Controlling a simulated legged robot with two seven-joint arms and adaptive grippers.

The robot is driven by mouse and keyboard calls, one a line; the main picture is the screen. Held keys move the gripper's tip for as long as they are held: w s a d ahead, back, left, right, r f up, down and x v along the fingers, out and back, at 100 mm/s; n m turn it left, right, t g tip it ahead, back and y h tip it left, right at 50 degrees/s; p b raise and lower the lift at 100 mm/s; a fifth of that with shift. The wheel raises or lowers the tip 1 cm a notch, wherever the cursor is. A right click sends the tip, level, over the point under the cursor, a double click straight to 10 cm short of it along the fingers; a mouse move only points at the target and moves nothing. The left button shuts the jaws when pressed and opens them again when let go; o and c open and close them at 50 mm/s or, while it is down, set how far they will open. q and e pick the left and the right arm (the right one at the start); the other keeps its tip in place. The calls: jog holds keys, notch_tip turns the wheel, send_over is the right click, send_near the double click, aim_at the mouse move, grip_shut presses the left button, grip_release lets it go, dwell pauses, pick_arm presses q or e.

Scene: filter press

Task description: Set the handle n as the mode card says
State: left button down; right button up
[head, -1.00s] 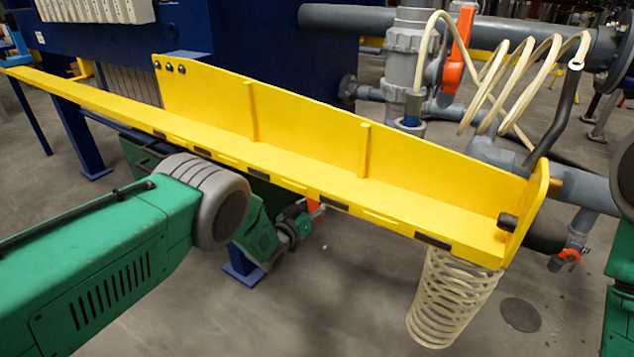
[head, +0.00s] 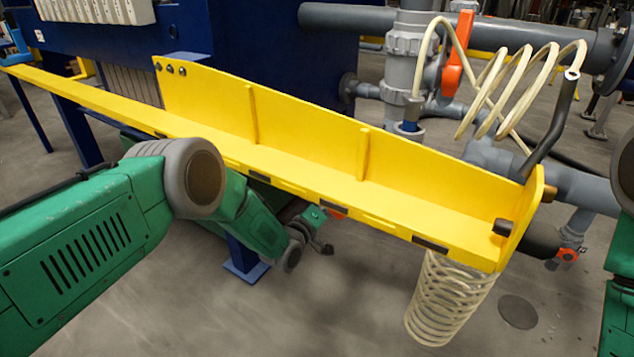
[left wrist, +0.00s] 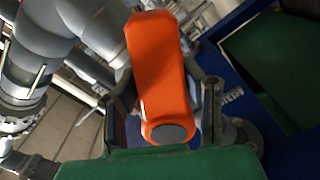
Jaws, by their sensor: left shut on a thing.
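My left gripper (head: 318,228) is below the yellow beam, partly hidden by it in the head view. In the left wrist view, an orange handle (left wrist: 158,65) with a dark round end fills the space between the two fingers of my left gripper (left wrist: 161,105), which is shut on it. In the head view only a sliver of this orange handle (head: 338,213) shows under the beam's edge. I cannot tell from the frames which lettered handle it is. No mode card is legible in view. My right gripper is out of view; only green arm parts show at the right edge.
The long yellow beam (head: 300,175) crosses the head view above my left forearm. Grey pipes with another orange handle (head: 458,55) and a coiled cream hose (head: 500,85) stand behind it. A small orange valve handle (head: 567,254) sits lower right. A cream coil (head: 445,300) hangs below the beam.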

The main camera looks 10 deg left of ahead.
pick_arm(q)
jog(key=r+n, duration=0.1)
jog(key=n, duration=0.2)
jog(key=shift+s+d+r, duration=0.1)
jog(key=shift+d+r, duration=0.3)
notch_tip(320, 180, up, 2)
jog(key=n, duration=0.4)
jog(key=c, duration=1)
grip_release()
jog(key=shift+r, duration=0.1)
jog(key=shift+o, duration=0.2)
jog(key=p+v, duration=0.4)
jog(key=v, duration=0.3)
jog(key=shift+s+f+p, duration=0.15)
jog(key=shift+f+p, duration=0.05)
jog(key=shift+p, duration=0.1)
